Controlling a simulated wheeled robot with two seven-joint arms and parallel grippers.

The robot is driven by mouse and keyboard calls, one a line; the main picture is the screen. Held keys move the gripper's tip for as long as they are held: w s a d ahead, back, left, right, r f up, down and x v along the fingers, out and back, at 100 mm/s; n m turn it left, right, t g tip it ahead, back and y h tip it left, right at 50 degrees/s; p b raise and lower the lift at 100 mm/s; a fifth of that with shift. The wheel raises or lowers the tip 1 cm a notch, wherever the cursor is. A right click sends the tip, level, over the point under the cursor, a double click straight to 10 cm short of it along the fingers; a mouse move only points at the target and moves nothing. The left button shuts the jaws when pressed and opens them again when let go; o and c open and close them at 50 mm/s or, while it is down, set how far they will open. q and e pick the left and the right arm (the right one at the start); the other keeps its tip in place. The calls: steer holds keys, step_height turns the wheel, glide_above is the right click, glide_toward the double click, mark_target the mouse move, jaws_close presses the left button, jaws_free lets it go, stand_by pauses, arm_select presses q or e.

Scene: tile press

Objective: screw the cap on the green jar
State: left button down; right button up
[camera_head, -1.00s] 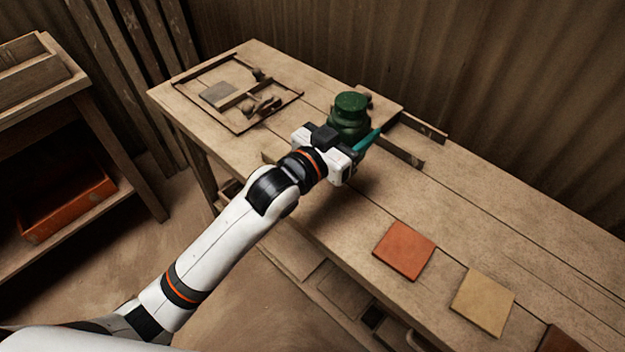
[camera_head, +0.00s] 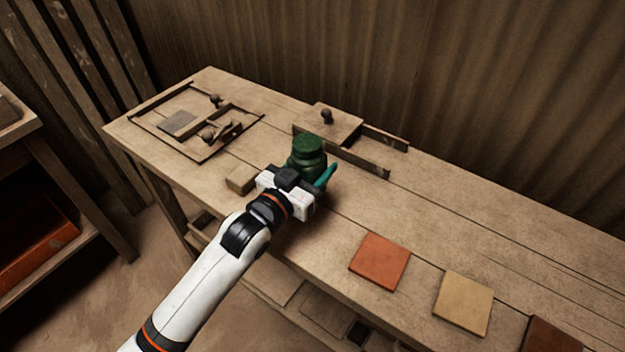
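The dark green jar (camera_head: 307,157) stands upright near the middle of the bench. It has a round, stepped top; I cannot tell whether that top is a separate cap or part of the jar. No loose cap is visible. My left gripper (camera_head: 311,183) is at the jar's lower body, with one teal finger along its right side. The other finger is hidden. It appears shut on the jar, which has moved with it. The jar's base is hidden, so I cannot tell if it touches the bench. My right gripper is not in view.
Behind the jar is a wooden plate with a knob (camera_head: 327,117), beside low rails (camera_head: 365,160). A small wooden block (camera_head: 240,179) lies left of my gripper. A wooden frame (camera_head: 163,147) lies far left. Orange (camera_head: 380,262) and tan (camera_head: 464,302) tiles lie front right. The bench's back right is clear.

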arm_select(q)
steer(key=shift+r, duration=0.1)
steer(key=shift+f, duration=1.85)
steer(key=shift+f+b, duration=0.2)
steer(key=shift+b, duration=0.1)
steer(key=c, duration=0.5)
jaws_free()
steer(key=shift+s+r, duration=0.1)
steer(key=shift+s, duration=0.05)
steer(key=v, duration=1.2)
